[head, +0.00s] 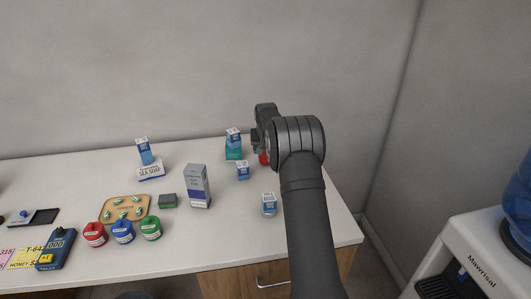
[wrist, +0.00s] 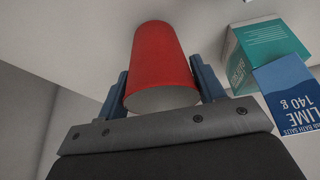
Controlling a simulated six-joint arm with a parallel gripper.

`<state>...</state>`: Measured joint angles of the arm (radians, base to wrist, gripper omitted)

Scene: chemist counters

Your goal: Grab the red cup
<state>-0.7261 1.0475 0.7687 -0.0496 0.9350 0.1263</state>
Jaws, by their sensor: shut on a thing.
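The red cup (wrist: 160,62) is between the two blue-grey fingers of my gripper (wrist: 162,90) in the wrist view. The fingers are shut on it, one on each side. Its wide pale end faces the gripper's base. In the head view only a small red part of the cup (head: 264,157) shows beside my arm, at the back right of the counter. My gripper (head: 259,140) there is mostly hidden behind my own wrist. I cannot tell whether the cup touches the counter.
A teal box (wrist: 262,50) and a blue lime bath salts box (wrist: 288,92) stand close beside the cup. A small blue box (head: 243,170) and another small box (head: 269,204) are near my arm. A tall grey box (head: 197,186) stands mid-counter. A water dispenser (head: 470,262) is at right.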

